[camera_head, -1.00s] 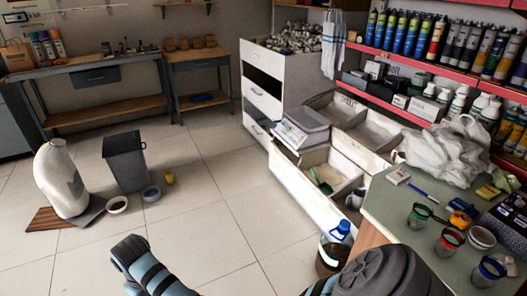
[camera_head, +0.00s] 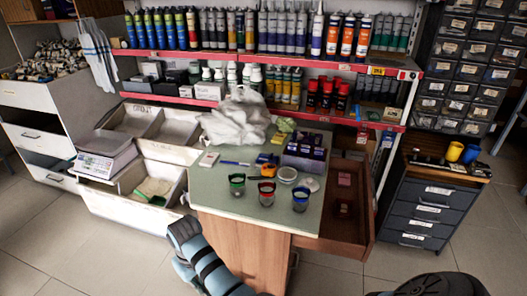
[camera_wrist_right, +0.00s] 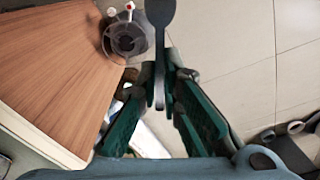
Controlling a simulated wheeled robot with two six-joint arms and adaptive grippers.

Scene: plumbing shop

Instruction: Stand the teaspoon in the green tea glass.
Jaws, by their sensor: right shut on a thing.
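The green tea glass (camera_head: 237,185) stands upright on the green-topped counter (camera_head: 218,205), near its front edge and left of a red glass (camera_head: 266,193) and a blue glass (camera_head: 300,199). In the right wrist view my right gripper (camera_wrist_right: 161,95) is shut on the grey teaspoon (camera_wrist_right: 159,45). The teaspoon's wide end is cut by the top edge of the picture. The right gripper's fingers are not visible in the head view, and neither is my left gripper.
A white plastic bag (camera_head: 236,120), a blue pen (camera_head: 235,163), a small dish (camera_head: 287,174) and a dark blue box (camera_head: 304,153) lie behind the glasses. An open wooden drawer (camera_head: 345,215) juts out at the counter's right. The floor in front right is clear.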

